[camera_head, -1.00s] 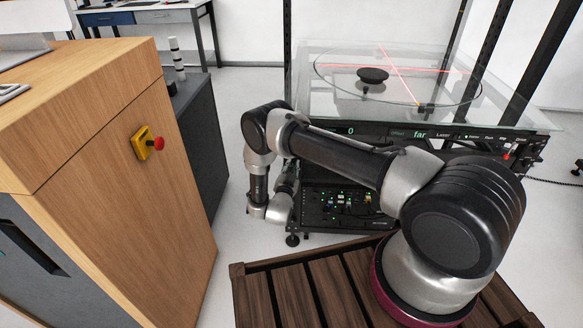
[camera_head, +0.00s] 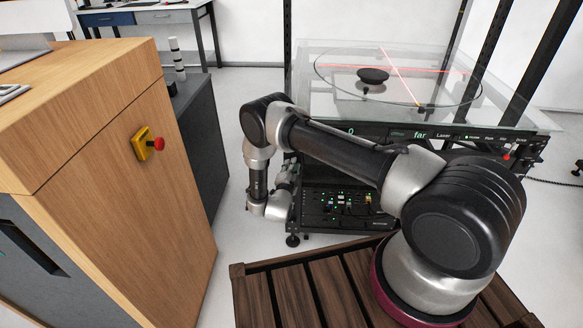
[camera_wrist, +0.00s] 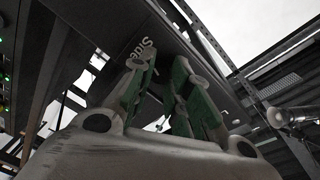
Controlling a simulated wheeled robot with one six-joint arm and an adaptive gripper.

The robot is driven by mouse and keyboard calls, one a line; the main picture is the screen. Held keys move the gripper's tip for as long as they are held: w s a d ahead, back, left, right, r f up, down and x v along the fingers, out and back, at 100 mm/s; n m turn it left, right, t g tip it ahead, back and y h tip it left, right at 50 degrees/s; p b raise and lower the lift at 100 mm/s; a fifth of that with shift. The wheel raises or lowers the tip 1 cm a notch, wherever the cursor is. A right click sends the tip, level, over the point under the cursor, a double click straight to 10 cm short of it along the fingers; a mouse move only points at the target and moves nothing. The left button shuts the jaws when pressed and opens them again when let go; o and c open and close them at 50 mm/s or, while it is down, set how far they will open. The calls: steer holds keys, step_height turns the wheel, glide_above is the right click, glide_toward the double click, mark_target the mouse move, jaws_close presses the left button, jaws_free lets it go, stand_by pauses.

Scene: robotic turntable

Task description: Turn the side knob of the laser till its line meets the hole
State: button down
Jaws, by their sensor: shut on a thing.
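The turntable's round glass plate (camera_head: 335,86) carries a black disc (camera_head: 372,76). Red laser lines (camera_head: 403,77) cross on the glass to the right of the disc. The hole cannot be made out. In the wrist view, my gripper (camera_wrist: 160,66) reaches up with its green-padded fingers to a dark panel marked "Side" (camera_wrist: 146,44). The fingers are closed around the side knob, which they largely hide.
A dark box with small lit parts (camera_head: 345,203) sits below the glass. A wooden cabinet (camera_head: 120,200) with a red button (camera_head: 158,144) stands at the left. Dark frame posts rise behind the rig. Floor shows between the cabinet and the rig.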

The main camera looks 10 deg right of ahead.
stand_by(0.5)
steer(key=c, duration=1.3)
jaws_free()
steer(key=v, duration=1.2)
steer(key=shift+f, duration=0.1)
